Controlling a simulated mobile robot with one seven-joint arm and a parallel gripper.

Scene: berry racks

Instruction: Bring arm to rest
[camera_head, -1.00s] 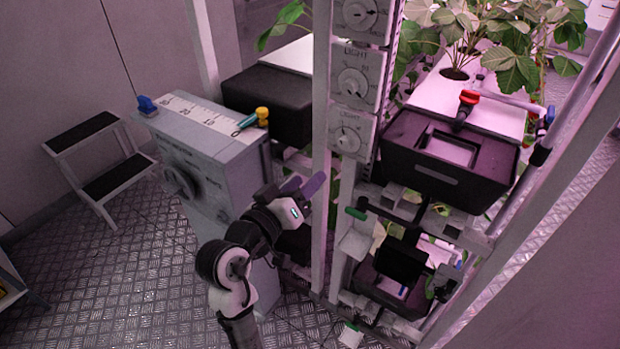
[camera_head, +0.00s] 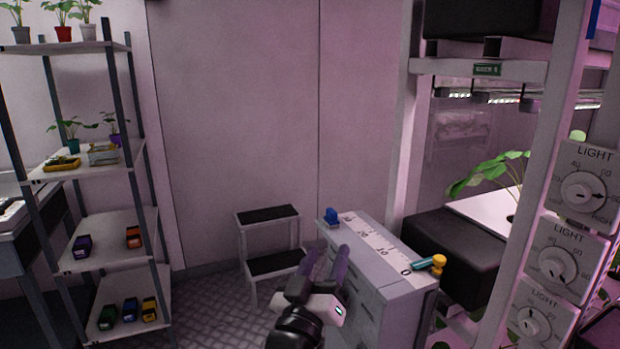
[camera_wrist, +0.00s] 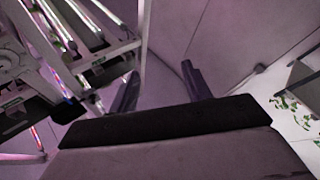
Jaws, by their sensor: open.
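My gripper (camera_head: 326,268) shows in the head view with its two purple-lit fingers pointing up and away, in front of the grey cabinet (camera_head: 362,262). Its fingers are apart, with nothing seen between them. In the wrist view the two dark fingers of my gripper (camera_wrist: 160,90) stand wide apart and the gap between them is empty. The arm below the wrist is mostly cut off by the bottom edge of the head view.
A step stool (camera_head: 268,264) stands left of the cabinet. A shelf rack (camera_head: 100,160) with potted plants and small coloured items is at the left. The berry rack (camera_head: 545,150) with light dials (camera_head: 566,262) is at the right. Patterned floor is free left of the stool.

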